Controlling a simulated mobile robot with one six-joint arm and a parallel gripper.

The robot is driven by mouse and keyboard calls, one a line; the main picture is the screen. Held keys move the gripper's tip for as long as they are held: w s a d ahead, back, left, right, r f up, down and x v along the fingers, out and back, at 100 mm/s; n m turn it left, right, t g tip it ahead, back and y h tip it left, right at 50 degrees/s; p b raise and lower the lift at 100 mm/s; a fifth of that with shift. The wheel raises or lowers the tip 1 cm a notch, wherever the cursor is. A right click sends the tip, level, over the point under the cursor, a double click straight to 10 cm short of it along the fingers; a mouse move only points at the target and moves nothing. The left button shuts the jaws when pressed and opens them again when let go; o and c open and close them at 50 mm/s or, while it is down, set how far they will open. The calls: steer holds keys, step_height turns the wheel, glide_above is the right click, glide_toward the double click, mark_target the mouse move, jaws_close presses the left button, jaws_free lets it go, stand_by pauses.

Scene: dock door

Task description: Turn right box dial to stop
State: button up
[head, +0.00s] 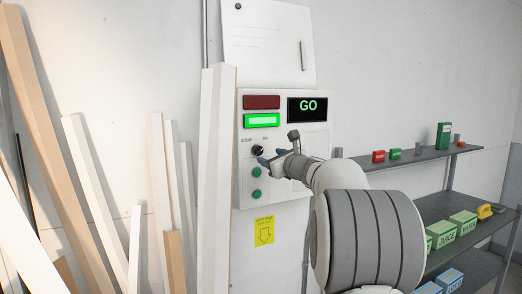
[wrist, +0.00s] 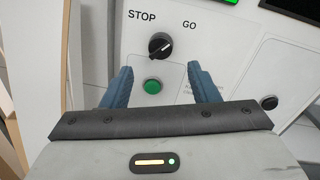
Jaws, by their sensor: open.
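The box dial (wrist: 161,46) is a round black knob with a light pointer line, under the printed words STOP on the left and GO on the right. Its pointer line is turned up and right, toward GO. In the head view the dial (head: 257,150) sits on the white control box (head: 246,205). The display (head: 307,109) reads GO, and the green lamp (head: 262,121) is lit under a dark red lamp (head: 262,102). My gripper (wrist: 159,72) is open and empty, its two blue fingers apart, pointing at the panel below the dial. No contact with the dial shows.
A green button (wrist: 152,86) lies just below the dial, between my fingers in the picture. Another black knob (wrist: 269,102) is at the right. A white board (head: 213,180) leans close at the box's left edge. A grey shelf (head: 405,158) with small boxes stands at the right.

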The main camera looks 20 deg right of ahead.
mark_target(261, 152)
steer(key=w, duration=0.2)
steer(key=w+p, duration=0.1)
steer(key=w, duration=0.1)
steer(key=w+p, duration=0.1)
steer(key=w, duration=0.1)
steer(key=shift+w+a, duration=0.35)
steer(key=shift+c, duration=0.2)
steer(key=c, duration=0.9)
